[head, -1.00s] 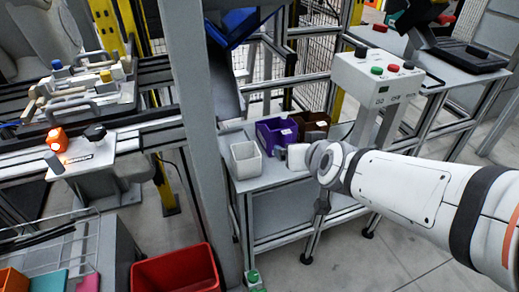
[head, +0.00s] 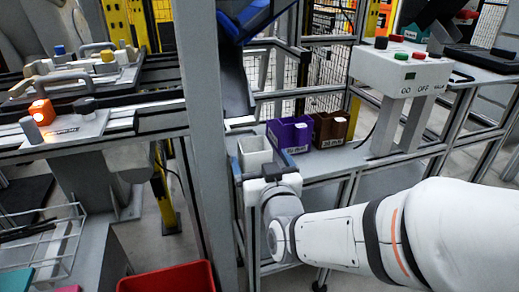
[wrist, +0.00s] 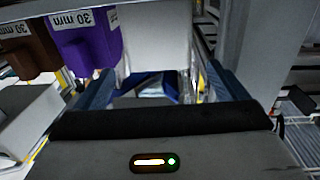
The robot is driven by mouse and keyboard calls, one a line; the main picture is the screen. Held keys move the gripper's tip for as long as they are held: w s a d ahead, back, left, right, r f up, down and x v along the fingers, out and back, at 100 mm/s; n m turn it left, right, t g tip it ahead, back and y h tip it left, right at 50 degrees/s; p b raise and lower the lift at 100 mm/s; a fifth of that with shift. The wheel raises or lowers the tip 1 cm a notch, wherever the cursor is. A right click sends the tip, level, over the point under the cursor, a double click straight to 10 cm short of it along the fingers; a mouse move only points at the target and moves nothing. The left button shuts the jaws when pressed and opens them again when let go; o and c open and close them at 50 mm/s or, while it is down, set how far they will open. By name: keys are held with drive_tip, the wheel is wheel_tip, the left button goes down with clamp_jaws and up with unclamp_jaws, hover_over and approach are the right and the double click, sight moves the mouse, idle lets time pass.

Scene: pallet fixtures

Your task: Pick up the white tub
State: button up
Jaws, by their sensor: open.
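The white tub (head: 255,152) stands upright on a grey table (head: 345,160), at the left of the labelled tubs. In the wrist view the white tub (wrist: 150,38) is straight ahead, between and beyond the fingers. My gripper (head: 266,170) is at the table's near edge, just in front of the tub, and hides its lower part. The blue-grey fingers (wrist: 158,88) show at left and right in the wrist view. They are spread apart with nothing held. Whether the fingertips reach beside the tub walls cannot be told.
A purple tub (head: 289,134) and a brown tub (head: 331,129) stand to the right of the white tub. A grey post (head: 205,130) rises close on the left. A control box (head: 408,72) stands at the right. A red bin (head: 168,279) sits low in front.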

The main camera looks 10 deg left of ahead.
sight(251, 138)
drive_tip(key=shift+w+a+r+p, duration=0.3)
drive_tip(key=shift+w+p, duration=0.3)
drive_tip(key=shift+p, duration=2.1)
drive_tip(key=p, duration=0.3)
drive_tip(key=shift+w+a+f, duration=0.2)
drive_tip(key=shift+w, duration=0.05)
drive_tip(key=p+x, duration=0.2)
drive_tip(key=p, duration=0.1)
drive_tip(key=shift+r, duration=0.1)
drive_tip(key=shift+f+p+x, duration=0.1)
drive_tip(key=shift+p+x, duration=0.1)
drive_tip(key=shift+x, duration=0.5)
drive_tip(key=shift+f+p+x, duration=0.15)
drive_tip(key=shift+p+x, duration=0.05)
drive_tip(key=shift+x, duration=0.55)
drive_tip(key=shift+c, duration=0.5)
drive_tip(key=c, duration=1)
drive_tip(key=shift+r, duration=0.1)
